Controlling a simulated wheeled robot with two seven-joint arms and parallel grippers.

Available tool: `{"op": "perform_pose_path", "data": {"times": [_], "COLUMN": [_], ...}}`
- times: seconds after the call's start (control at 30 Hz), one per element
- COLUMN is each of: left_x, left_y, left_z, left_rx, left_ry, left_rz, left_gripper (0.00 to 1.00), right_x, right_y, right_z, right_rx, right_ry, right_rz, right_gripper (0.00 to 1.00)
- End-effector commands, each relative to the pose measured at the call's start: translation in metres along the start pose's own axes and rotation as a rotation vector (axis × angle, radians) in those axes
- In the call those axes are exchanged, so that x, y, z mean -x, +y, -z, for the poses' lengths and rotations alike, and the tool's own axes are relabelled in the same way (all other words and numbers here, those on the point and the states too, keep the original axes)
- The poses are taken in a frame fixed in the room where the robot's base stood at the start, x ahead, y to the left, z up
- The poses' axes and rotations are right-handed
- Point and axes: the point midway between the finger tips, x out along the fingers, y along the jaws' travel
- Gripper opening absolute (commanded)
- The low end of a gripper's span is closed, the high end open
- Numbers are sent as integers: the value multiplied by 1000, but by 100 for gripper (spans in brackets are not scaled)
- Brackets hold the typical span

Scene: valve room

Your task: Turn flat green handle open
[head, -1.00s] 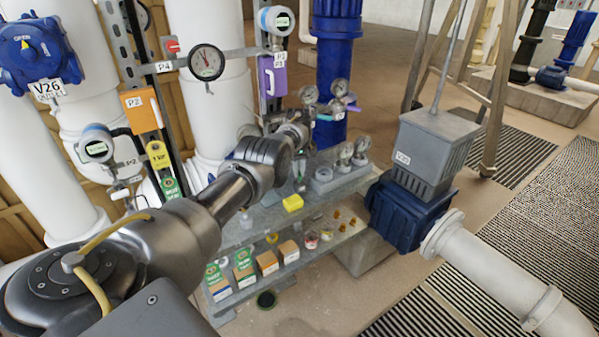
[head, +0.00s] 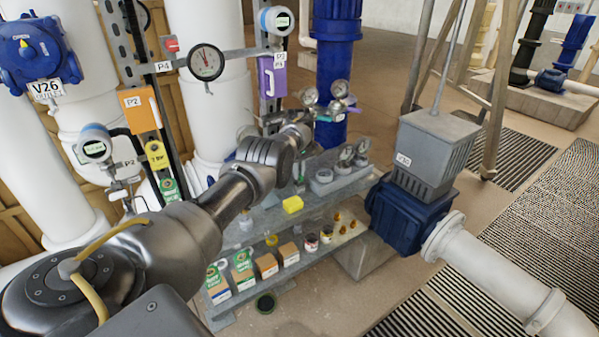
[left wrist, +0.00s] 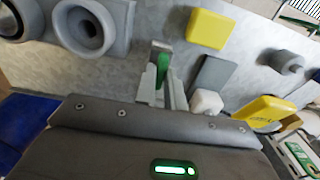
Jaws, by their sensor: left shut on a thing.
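The flat green handle (left wrist: 162,69) shows as a narrow green strip between the fingers of my left gripper (left wrist: 164,80) in the left wrist view. The gripper is shut on it. The rest of the handle and what it is fixed to are hidden by the fingers and the gripper body. In the head view my left arm reaches in from the left, and its gripper (head: 299,172) points down over the upper shelf, too small and covered to show the handle. My right gripper is in neither view.
A yellow block (head: 293,204) lies on the upper metal shelf near the gripper, with a grey gauge stand (head: 340,177) to its right. Several small boxes (head: 267,265) stand on the lower shelf. A blue valve with a grey housing (head: 428,150) stands right of the shelf.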

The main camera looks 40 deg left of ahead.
Motion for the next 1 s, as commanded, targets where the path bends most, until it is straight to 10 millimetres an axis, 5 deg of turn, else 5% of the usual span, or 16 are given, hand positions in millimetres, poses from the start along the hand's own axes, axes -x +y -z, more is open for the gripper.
{"op": "perform_pose_path", "data": {"times": [0.13, 0.17, 0.3, 0.67, 1.0], "left_x": [-3, -3, -2, 5, 64], "left_y": [-2, -2, -1, 0, 0], "left_z": [-1, -1, -1, 0, 0], "left_rx": [3, 3, 1, 0, 0], "left_ry": [-4, -4, -3, 0, 2], "left_rz": [6, 6, 4, 1, 0], "left_gripper": [0, 13, 32, 33, 33], "right_x": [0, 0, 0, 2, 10], "right_y": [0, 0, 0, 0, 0], "right_z": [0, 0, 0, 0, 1], "right_rx": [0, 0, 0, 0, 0], "right_ry": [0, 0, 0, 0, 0], "right_rz": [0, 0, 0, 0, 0], "right_gripper": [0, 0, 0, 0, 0]}}
